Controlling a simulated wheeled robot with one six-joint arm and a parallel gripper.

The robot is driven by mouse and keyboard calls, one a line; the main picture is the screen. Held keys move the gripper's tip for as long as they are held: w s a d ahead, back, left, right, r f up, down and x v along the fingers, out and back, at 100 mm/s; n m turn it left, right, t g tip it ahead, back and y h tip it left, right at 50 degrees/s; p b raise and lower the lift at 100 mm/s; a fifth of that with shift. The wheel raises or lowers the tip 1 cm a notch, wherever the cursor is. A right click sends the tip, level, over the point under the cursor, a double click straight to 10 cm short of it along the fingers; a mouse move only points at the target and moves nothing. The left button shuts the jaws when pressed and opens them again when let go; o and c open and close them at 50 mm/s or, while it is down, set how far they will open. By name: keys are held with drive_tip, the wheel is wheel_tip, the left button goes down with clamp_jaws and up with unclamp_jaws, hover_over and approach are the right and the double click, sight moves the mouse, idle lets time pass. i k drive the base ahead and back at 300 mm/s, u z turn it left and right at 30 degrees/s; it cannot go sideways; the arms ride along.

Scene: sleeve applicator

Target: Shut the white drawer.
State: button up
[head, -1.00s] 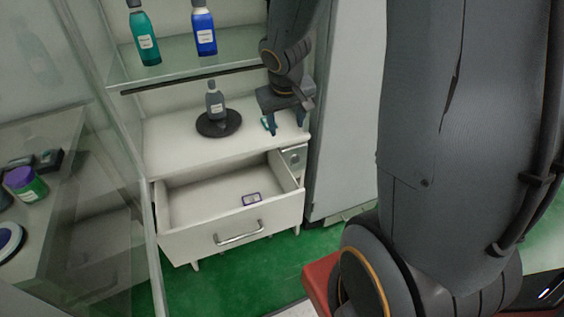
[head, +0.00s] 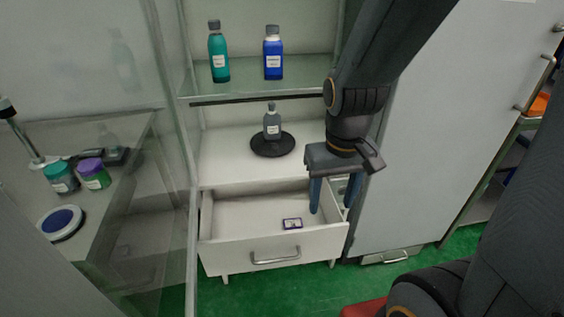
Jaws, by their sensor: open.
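The white drawer (head: 228,254) stands pulled out of the white cabinet in the head view, its open top showing the inside. A metal bar handle (head: 275,257) is on its front. A small dark-framed item with a light face (head: 292,223) lies on the drawer floor. My gripper (head: 331,210) is open and empty, fingers pointing down, at the right part of the drawer in the picture. I cannot tell whether the fingertips are above the drawer or inside it, or whether they touch it.
A grey bottle (head: 272,124) stands on a black round base (head: 288,146) above the drawer. Teal (head: 218,55) and blue (head: 273,58) bottles stand on the glass shelf (head: 240,88). A glass door is at the left, a grey cabinet (head: 450,130) at the right.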

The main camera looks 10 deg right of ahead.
sight(241, 230)
drive_tip(key=u, duration=0.95)
drive_tip(key=k, duration=0.4)
drive_tip(key=z, duration=0.4)
